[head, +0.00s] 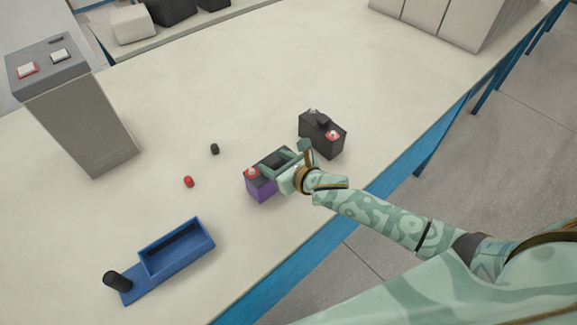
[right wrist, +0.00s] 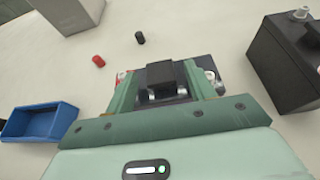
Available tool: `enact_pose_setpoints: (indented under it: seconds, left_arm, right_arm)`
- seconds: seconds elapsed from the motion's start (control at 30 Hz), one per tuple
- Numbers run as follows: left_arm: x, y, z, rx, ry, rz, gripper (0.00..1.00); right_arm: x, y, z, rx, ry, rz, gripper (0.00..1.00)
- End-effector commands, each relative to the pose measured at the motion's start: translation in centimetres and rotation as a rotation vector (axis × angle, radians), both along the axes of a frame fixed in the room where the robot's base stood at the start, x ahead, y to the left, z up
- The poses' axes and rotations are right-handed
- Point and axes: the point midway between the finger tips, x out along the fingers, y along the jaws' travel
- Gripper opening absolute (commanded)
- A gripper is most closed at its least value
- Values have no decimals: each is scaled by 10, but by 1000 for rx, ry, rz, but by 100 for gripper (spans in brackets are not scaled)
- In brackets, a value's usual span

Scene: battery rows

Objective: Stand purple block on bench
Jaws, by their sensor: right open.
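The purple block (head: 263,191), a battery with a purple body, a black top and a red terminal cap, stands upright on the pale bench (head: 300,75), as far as I can see. My right gripper (head: 283,163) is over its top. In the right wrist view the open fingers of the right gripper (right wrist: 160,88) lie either side of the block's black raised grip (right wrist: 160,76). I cannot tell whether they touch it. Much of the block is hidden under the gripper. My left gripper is not in view.
A black battery (head: 322,135) stands close to the right. A red cap (head: 188,181) and a black cap (head: 214,149) lie to the left. A blue tray (head: 208,243) is at front left, a grey box (head: 85,125) at far left. The bench's blue edge (head: 290,268) is near.

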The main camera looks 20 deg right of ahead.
Motion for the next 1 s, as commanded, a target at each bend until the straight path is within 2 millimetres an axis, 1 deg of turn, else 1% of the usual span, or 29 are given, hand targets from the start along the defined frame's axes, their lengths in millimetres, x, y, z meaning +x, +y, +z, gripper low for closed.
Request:
enact_pose_setpoints:
  seconds: [0.1,0.3,0.4,0.5,0.63,1.0]
  left_arm:
    - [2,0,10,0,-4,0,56]
    - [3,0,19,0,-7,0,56]
    - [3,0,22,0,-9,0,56]
    - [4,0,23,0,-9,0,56]
    - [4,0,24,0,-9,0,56]
    - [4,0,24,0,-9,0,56]
  right_arm:
    - [-23,-8,13,-2,-1,3,54]
    - [-64,-23,30,-2,0,2,54]
    - [-80,-29,37,-1,0,1,54]
    - [-90,-33,41,-1,-2,1,54]
    - [-95,-34,43,0,-1,0,54]
    - [-95,-35,43,1,-2,0,54]
